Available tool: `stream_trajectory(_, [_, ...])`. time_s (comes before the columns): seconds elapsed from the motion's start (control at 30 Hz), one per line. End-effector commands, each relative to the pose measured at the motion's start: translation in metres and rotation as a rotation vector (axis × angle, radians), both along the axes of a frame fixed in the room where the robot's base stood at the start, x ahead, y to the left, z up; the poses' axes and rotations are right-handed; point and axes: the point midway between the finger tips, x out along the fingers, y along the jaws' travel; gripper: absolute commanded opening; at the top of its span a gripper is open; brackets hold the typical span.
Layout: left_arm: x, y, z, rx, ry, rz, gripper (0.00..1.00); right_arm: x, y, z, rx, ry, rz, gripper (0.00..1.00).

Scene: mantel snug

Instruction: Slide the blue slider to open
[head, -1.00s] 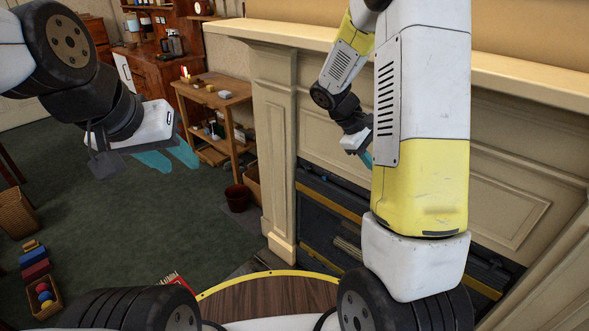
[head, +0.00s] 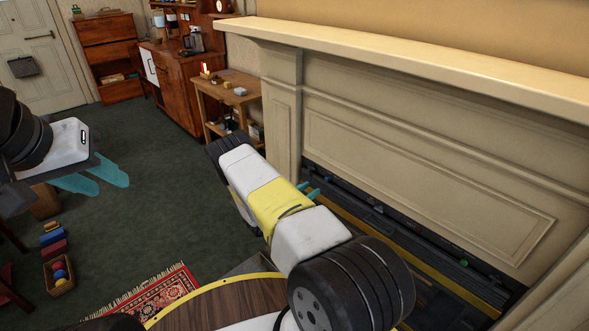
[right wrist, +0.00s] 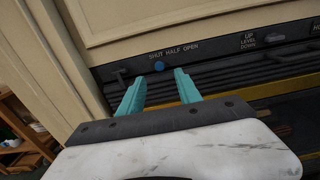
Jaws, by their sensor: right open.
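The blue slider (right wrist: 159,67) is a small round knob on a dark panel strip (right wrist: 222,50) in the right wrist view. It sits below the word SHUT, left of HALF and OPEN. My right gripper (right wrist: 159,75) is open, its teal fingers pointing at the panel on either side of the knob in the picture. Whether they touch it I cannot tell. In the head view the right gripper (head: 308,190) is mostly hidden behind my own arm, and I cannot make out the knob. My left gripper (head: 112,187) is open and empty over the carpet, far from the panel.
Other controls, including an UP LEVEL DOWN one (right wrist: 274,45), lie right of the slider. The mantel shelf (head: 420,70) overhangs the fireplace. A wooden side table (head: 228,95), a crate of balls (head: 59,276) and a patterned rug (head: 150,299) stand apart. Open carpet lies left.

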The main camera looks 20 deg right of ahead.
Motion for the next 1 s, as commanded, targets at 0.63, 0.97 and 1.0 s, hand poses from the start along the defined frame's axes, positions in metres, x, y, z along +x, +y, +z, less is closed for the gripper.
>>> stream_trajectory(0.63, [0.000,0.000,0.000,0.000,0.000,0.000,0.36,0.029,-0.070,-0.002,-0.003,0.003,0.005,0.41])
stream_trajectory(0.97, [0.000,0.000,0.000,0.000,0.000,0.000,0.36,0.030,-0.071,-0.002,-0.003,0.003,0.005,0.31])
stream_trajectory(1.0, [0.000,0.000,0.000,0.000,0.000,0.000,0.36,0.030,-0.071,-0.002,-0.003,0.003,0.005,0.23])
